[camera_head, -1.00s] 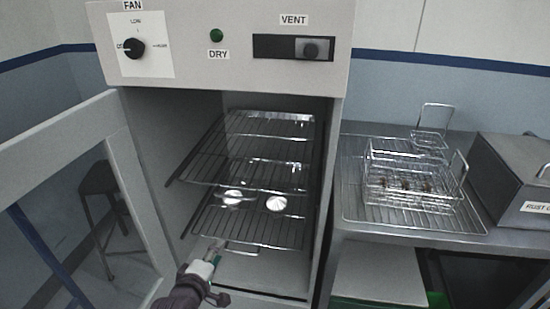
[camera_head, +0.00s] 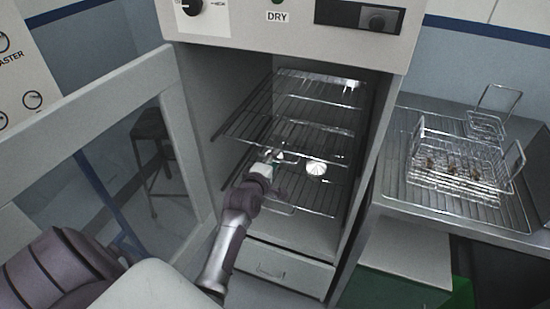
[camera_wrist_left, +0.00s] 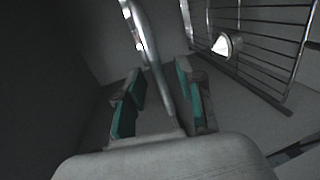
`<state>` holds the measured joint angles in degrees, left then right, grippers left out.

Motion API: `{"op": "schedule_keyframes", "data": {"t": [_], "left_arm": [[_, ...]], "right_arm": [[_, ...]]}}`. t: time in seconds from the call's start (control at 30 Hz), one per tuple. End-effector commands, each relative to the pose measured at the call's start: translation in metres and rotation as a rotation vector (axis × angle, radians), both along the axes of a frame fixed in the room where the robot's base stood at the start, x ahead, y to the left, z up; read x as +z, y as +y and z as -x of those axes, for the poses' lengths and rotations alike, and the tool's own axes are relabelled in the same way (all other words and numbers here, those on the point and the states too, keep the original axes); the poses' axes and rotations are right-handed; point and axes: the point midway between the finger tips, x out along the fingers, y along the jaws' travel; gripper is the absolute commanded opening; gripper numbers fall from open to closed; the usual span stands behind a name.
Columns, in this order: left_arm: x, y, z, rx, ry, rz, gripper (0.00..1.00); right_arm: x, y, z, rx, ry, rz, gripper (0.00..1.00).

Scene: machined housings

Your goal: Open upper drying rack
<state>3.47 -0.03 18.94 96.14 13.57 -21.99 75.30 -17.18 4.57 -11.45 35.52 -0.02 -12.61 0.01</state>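The upper drying rack (camera_head: 285,122) is a wire shelf inside the open cabinet, above a lower wire rack (camera_head: 318,196). My left gripper (camera_head: 268,158) is at the front edge of the upper rack, left of its middle. In the left wrist view its two teal-padded fingers (camera_wrist_left: 157,98) are spread, with a bright metal bar (camera_wrist_left: 148,45) running between them. The bar looks nearer the right finger; I cannot tell whether they touch. Which rack part it belongs to is unclear. My right gripper is not in view.
A round shiny part (camera_head: 316,168) lies on the lower rack; it also shows in the left wrist view (camera_wrist_left: 226,44). The cabinet door (camera_head: 95,150) stands open at left. A closed drawer (camera_head: 282,268) is below. A wire basket (camera_head: 455,165) stands on the right bench.

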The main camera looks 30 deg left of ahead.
Motion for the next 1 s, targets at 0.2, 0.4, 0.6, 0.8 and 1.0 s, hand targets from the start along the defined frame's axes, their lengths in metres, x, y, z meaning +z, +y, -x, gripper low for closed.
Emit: {"op": "schedule_keyframes", "data": {"t": [0.2, 0.4, 0.6, 0.8, 1.0], "left_arm": [[-0.0022, 0.0028, -0.0102, 0.001, 0.0, 0.0, 0.37], [-0.0022, 0.0028, -0.0103, 0.001, 0.0, 0.0, 0.37], [-0.0023, 0.0027, -0.0101, 0.001, 0.0, -0.001, 0.07], [-0.0025, 0.0027, -0.01, 0.001, 0.001, 0.0, 0.0], [-0.0026, 0.0026, -0.0098, 0.001, 0.001, 0.0, 0.0]], "right_arm": [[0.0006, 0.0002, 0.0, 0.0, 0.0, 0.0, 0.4], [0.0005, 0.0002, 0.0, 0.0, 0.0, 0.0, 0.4], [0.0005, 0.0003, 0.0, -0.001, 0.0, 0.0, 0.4], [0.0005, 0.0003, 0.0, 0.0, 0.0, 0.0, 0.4], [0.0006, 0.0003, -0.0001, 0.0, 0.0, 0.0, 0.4]]}}
